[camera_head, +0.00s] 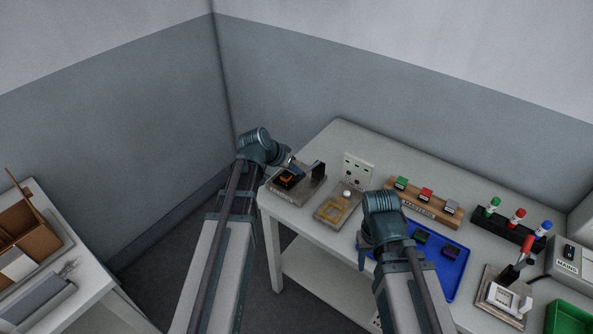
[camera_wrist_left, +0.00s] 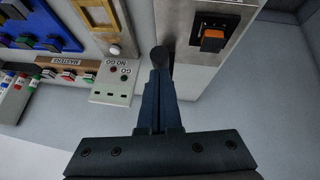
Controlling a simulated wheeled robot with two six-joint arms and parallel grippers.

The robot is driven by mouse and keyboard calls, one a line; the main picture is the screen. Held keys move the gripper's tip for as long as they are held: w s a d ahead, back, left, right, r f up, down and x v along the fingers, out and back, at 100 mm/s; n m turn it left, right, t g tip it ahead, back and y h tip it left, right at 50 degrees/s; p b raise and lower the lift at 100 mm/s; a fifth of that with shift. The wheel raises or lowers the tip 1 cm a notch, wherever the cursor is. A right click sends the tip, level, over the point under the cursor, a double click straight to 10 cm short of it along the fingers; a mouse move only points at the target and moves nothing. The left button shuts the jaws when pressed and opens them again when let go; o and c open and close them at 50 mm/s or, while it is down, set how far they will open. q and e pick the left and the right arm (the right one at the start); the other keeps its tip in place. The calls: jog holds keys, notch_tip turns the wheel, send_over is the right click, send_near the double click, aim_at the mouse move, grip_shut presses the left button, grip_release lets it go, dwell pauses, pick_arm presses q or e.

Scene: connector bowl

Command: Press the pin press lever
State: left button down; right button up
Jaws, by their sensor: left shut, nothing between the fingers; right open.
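A metal plate (camera_head: 312,188) at the table's left end bears a black block with an orange part (camera_head: 287,178) and a dark upright piece (camera_head: 318,170), which looks like the press lever. In the left wrist view, a dark round knob (camera_wrist_left: 159,53) stands just beyond my left fingertips, with the orange part (camera_wrist_left: 212,40) to its right. My left gripper (camera_wrist_left: 162,72) is shut and empty; it also shows above the plate in the head view (camera_head: 291,161). I cannot tell whether it touches the knob. My right gripper (camera_head: 364,258) is open beside the blue tray, its fingers mostly hidden.
A GO/NO GO tester (camera_head: 357,170) and a plate with a yellow frame (camera_head: 332,212) stand close by. A blue tray (camera_head: 462,268), a wooden block with coloured connectors (camera_head: 432,208), a marker rack (camera_head: 500,225) and a red-handled clamp (camera_head: 526,245) fill the right side.

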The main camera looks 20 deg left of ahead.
pick_arm(q)
jog(key=f+b, duration=0.1)
jog(key=s+f+t+b, duration=0.1)
jog(key=f+b, duration=0.1)
jog(key=shift+a+f+h, duration=0.2)
jog(key=shift+h, duration=0.1)
jog(key=f+b, duration=0.2)
jog(key=b, duration=0.1)
jog(key=shift+s+a+f, duration=0.1)
jog(key=shift+s+f, duration=0.1)
jog(key=shift+f, duration=0.2)
jog(key=shift+s+f+b, duration=0.1)
jog(key=shift+s+b, duration=0.1)
jog(key=shift+b, duration=0.1)
pick_arm(e)
notch_tip(320, 180, down, 8)
pick_arm(q)
jog(key=shift+s+f, duration=0.1)
pick_arm(e)
jog(key=shift+s+f, duration=0.1)
